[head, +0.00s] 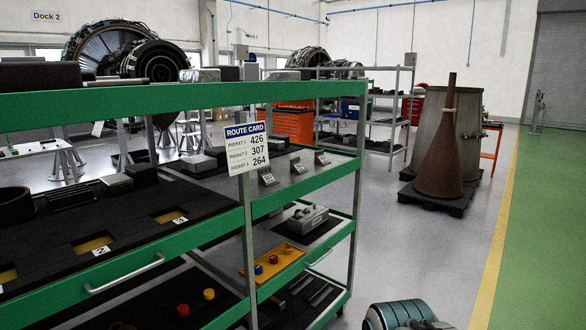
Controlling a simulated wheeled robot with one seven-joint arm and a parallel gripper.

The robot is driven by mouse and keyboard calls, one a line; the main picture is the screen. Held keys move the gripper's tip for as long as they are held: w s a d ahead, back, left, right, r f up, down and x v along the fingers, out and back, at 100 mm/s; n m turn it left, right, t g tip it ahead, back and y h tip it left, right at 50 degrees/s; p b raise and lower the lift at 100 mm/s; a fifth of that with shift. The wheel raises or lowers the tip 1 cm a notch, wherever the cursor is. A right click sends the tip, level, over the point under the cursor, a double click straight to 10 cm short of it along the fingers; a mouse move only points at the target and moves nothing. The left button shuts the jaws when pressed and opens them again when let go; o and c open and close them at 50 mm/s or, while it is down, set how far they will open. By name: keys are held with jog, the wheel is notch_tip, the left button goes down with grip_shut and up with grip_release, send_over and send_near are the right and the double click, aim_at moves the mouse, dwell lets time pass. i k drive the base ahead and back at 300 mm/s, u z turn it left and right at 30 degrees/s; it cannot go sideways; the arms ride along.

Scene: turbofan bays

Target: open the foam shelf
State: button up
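The foam shelf is the middle level of a green-framed rack on the left, lined with black foam (130,225). Numbered yellow-bottomed pockets (92,245) are cut in the foam, with tags 2 and 3 readable. Its green front rail (190,248) carries a pale bar handle (125,273). The rail looks in line with the rack's post, so the shelf appears pushed in. Only a teal, ringed part of my arm and some dark parts show at the bottom edge, right of the rack. My gripper's fingers are not visible, and nothing of mine touches the handle.
A route card (247,148) hangs on the rack's post. A lower shelf holds a yellow tray (273,263) with knobs and a grey metal box (308,217). The floor right of the rack is clear up to a brown cone (440,155) on a dark pallet.

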aim_at(60, 249)
jog(key=u, duration=1.7)
jog(key=k, duration=0.5)
jog(key=u, duration=0.9)
jog(key=i, duration=0.85)
jog(key=z, duration=0.95)
jog(key=i, duration=0.25)
jog(key=z, duration=0.2)
